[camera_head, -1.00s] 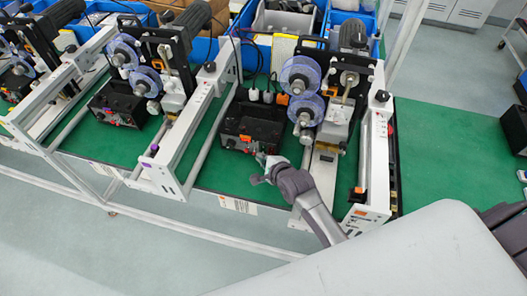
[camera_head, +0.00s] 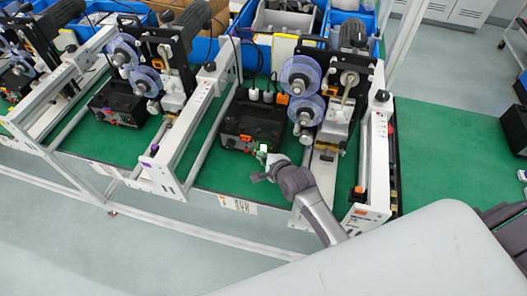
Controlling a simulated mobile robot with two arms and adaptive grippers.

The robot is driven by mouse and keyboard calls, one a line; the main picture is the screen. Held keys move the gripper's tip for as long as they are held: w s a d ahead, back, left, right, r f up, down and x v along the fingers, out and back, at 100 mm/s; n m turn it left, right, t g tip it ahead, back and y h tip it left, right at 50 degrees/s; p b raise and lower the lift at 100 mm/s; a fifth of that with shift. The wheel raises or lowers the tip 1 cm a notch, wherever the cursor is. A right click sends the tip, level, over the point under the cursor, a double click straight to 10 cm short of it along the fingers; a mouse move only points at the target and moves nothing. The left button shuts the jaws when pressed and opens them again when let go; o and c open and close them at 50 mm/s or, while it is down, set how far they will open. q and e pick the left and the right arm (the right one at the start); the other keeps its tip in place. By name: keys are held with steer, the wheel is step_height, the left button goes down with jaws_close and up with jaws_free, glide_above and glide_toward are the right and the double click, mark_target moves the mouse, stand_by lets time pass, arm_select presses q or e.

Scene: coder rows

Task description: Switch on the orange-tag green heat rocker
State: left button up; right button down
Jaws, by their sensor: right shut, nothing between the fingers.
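The black control box (camera_head: 252,122) with an orange tag (camera_head: 246,138) stands on the green bench top, in the right-hand machine. At the right of its lower front, a small bright green-and-white patch, the green heat rocker (camera_head: 263,147), glows as if lit. My right gripper (camera_head: 266,161) is shut and empty, just in front of and below the rocker. Whether its tip touches the rocker is too small to tell. The gripper hides part of the box's lower front. My left gripper is not in view.
A similar machine with a purple-tagged black box (camera_head: 118,103) stands to the left, with another at the far left. Blue spools (camera_head: 301,75) and a white frame rail (camera_head: 375,150) flank the orange-tag box. Bare green bench (camera_head: 440,150) lies at the right.

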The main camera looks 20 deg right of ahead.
steer(key=shift+s+a+r+p, duration=0.1)
steer(key=shift+s+a+p, duration=0.3)
steer(key=shift+s+p, duration=0.25)
steer(key=shift+s+a+r+p, duration=0.1)
steer(key=shift+s+a+p, duration=0.1)
steer(key=shift+s+p, duration=0.15)
steer(key=shift+s+a+r+p, duration=0.15)
steer(key=shift+s+a+p, duration=0.3)
steer(key=shift+s, duration=0.1)
steer(key=shift+s+a+r+p, duration=0.15)
steer(key=shift+s+a+p, duration=0.15)
steer(key=shift+s+p, duration=0.15)
steer(key=shift+s+a+p, duration=0.35)
steer(key=shift+s+a, duration=0.1)
steer(key=shift+s, duration=0.25)
